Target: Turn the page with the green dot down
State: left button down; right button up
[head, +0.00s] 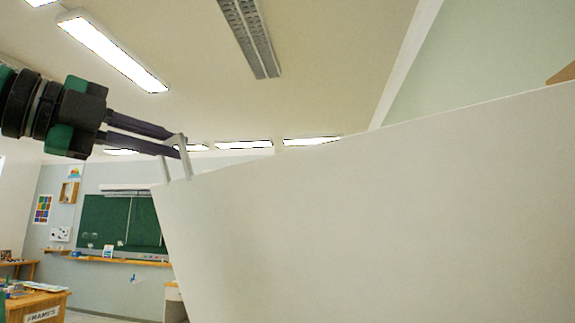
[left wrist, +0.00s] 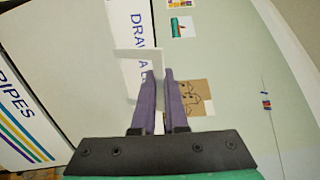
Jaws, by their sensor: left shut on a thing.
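A large plain white sheet or board (head: 380,220) fills the lower right of the head view. Its upper edge slopes up to the right, and no green dot shows on its visible face. My left gripper (head: 181,150) is at its upper left corner. The two purple fingers are shut on a thin white bracket-like piece (head: 185,163) at that corner. In the left wrist view the left gripper (left wrist: 159,76) closes on the white piece (left wrist: 140,57), partly hidden by the fingers. My right gripper is not in view.
In the left wrist view, one white panel (left wrist: 40,65) has "RIPES" lettering and coloured stripes, and another (left wrist: 128,25) has "DRAW A" lettering. A brown drawing (left wrist: 197,97) is on the pale wall. A green chalkboard (head: 105,220) and a wooden table (head: 38,300) stand far back left.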

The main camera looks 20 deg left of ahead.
pick_arm(q)
jog(key=shift+s+a+f, duration=0.15)
jog(key=shift+s+f, duration=0.15)
jog(key=shift+s, duration=0.25)
jog(key=shift+s+a+f, duration=0.15)
jog(key=shift+s+f, duration=0.15)
jog(key=shift+s, duration=0.2)
jog(key=s+a+f+b, duration=0.2)
jog(key=s+f, duration=0.2)
jog(key=s, duration=0.3)
jog(key=shift+a+f+b, duration=0.15)
jog(key=shift+a+b, duration=0.05)
jog(key=shift+b, duration=0.2)
jog(key=c, duration=1.5)
grip_release()
jog(key=shift+s+a+f, duration=0.1)
jog(key=shift+s+f, duration=0.1)
jog(key=shift+s, duration=0.2)
jog(key=shift+o, duration=0.2)
